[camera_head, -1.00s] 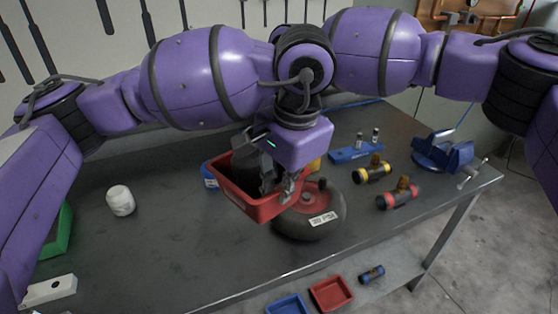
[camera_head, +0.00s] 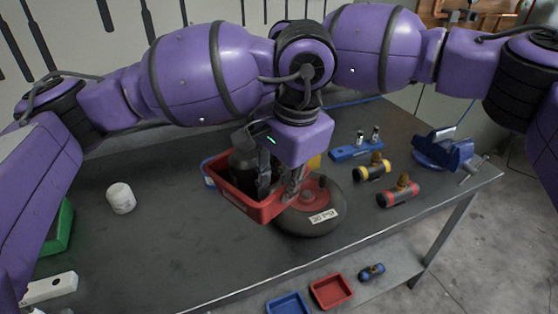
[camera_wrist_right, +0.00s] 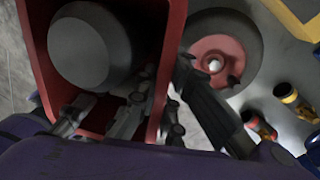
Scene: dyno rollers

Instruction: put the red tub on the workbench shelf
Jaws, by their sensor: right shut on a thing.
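The red tub (camera_head: 237,200) hangs tilted above the middle of the bench, beside and partly overlapping the black tyre in the head view. My right gripper (camera_head: 281,183) is shut on its right wall. In the right wrist view the gripper (camera_wrist_right: 158,112) has one finger inside the tub (camera_wrist_right: 154,45) and one outside. A dark cylindrical thing (camera_wrist_right: 88,48) shows inside the tub. The lower workbench shelf (camera_head: 393,262) shows below the bench top at the front. My left arm reaches in from the left, but I cannot make out its gripper.
The black tyre (camera_head: 306,222) with a red hub lies on the bench (camera_head: 160,250). Yellow and red rollers (camera_head: 398,196) and a blue vise (camera_head: 445,152) stand to the right.

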